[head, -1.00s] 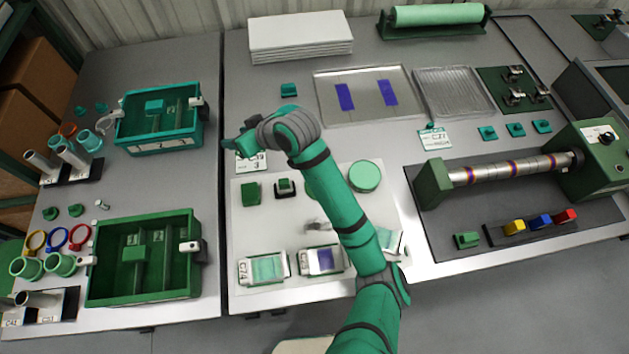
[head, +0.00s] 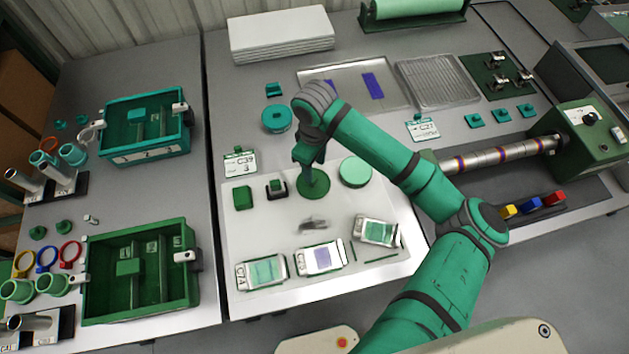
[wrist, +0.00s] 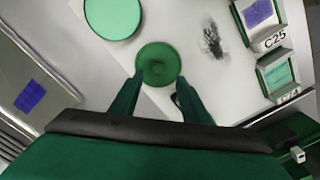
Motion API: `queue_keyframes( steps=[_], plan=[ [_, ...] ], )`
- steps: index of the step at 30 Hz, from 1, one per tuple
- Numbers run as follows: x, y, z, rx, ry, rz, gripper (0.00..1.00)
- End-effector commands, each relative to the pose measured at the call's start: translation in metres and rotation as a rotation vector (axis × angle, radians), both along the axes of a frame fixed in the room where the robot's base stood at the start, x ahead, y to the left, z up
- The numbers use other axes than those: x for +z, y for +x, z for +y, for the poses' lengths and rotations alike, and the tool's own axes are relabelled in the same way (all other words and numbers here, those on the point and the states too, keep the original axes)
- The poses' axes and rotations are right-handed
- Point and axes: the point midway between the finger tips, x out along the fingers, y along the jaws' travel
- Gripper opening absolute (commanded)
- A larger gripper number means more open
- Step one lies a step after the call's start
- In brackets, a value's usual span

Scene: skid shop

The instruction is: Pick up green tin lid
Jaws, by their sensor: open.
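The green tin lid, a dark green round disc with a raised centre (head: 313,184), lies on the white mat (head: 235,222) in the head view. In the wrist view the lid (wrist: 158,62) sits just beyond my fingertips, near the middle. My gripper (head: 309,163) points down over the lid in the head view and hides part of it. In the wrist view my gripper (wrist: 159,80) is open, one finger toward each side of the lid, with nothing held. I cannot tell whether the fingers touch it.
A pale green disc (head: 355,171) lies close to the right of the lid. A small dark block (head: 276,188) stands close to its left, a green block (head: 243,197) farther left. Labelled sample trays (head: 319,258) line the mat's front. A teal round tin (head: 277,119) stands behind.

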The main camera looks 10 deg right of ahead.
Motion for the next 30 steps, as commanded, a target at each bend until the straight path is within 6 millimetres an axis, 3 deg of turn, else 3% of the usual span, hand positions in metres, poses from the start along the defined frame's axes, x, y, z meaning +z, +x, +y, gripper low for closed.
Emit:
queue_keyframes(
  steps=[21, 30],
  plan=[
    [-0.075, 0.006, 0.0, -0.003, 0.001, -0.002, 0.42],
    [-0.078, 0.006, 0.0, -0.002, 0.001, -0.002, 0.4]
  ],
)
